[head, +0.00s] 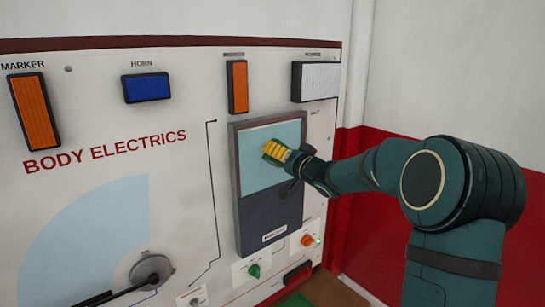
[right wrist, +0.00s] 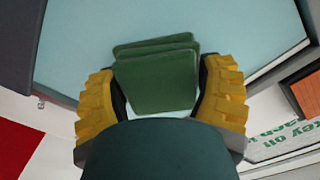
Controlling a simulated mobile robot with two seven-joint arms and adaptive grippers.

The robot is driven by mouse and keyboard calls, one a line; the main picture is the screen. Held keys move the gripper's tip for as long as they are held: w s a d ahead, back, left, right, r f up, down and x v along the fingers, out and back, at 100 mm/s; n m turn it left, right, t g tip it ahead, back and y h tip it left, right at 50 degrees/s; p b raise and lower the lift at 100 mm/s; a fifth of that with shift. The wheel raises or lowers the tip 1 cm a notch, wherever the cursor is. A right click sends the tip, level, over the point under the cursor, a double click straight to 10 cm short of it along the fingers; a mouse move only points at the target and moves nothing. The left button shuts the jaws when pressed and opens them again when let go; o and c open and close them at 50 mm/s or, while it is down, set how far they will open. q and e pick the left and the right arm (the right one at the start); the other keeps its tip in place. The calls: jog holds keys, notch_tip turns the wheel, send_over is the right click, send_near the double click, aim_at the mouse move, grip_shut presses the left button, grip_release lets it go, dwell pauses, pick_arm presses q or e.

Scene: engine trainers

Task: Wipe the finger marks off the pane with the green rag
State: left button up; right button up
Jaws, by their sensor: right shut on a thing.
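The pane (head: 257,172) is a pale blue screen in the upper part of a dark grey unit on the board. In the right wrist view the pane (right wrist: 75,60) fills much of the picture behind the rag. My right gripper (head: 273,150) is at the upper right part of the pane. It is shut on the folded green rag (right wrist: 157,78), which sits between its yellow fingers. In the head view only an edge of the rag (head: 267,158) shows beside the fingers. I make out no finger marks on the pane. My left gripper is out of view.
The white "BODY ELECTRICS" board (head: 110,110) carries orange lamps (head: 238,87), a blue horn lamp (head: 147,87) and a white lamp (head: 316,82). A wiper arm and motor (head: 151,269) stick out at lower left. Green (head: 254,271) and orange (head: 308,240) knobs sit below the unit.

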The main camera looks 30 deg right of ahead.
aim_at(255, 157)
jog(key=d, duration=0.5)
jog(key=shift+w+d, duration=0.2)
jog(key=shift+d, duration=0.05)
dwell(0.3)
jog(key=shift+a+r+b, duration=0.1)
jog(key=shift+a+b, duration=0.45)
jog(key=shift+a, duration=1.55)
jog(key=shift+s+a+b, duration=0.15)
jog(key=shift+a+b, duration=0.3)
jog(key=shift+a, duration=0.6)
jog(key=shift+s+a+b, duration=0.1)
jog(key=shift+a+b, duration=0.3)
jog(key=shift+a, duration=0.65)
jog(key=shift+s+a+b, duration=0.15)
jog(key=shift+a+b, duration=0.4)
jog(key=shift+a, duration=0.35)
jog(key=shift+s+a+b, duration=0.1)
jog(key=shift+a+b, duration=0.45)
jog(key=shift+a, duration=0.35)
jog(key=shift+s, duration=0.1)
jog(key=shift+s+d+p, duration=0.15)
jog(key=shift+s+p, duration=0.05)
jog(key=shift+s, duration=1.25)
jog(key=shift+s+d+p, duration=0.1)
jog(key=shift+s+p, duration=0.05)
jog(key=shift+s, duration=1.3)
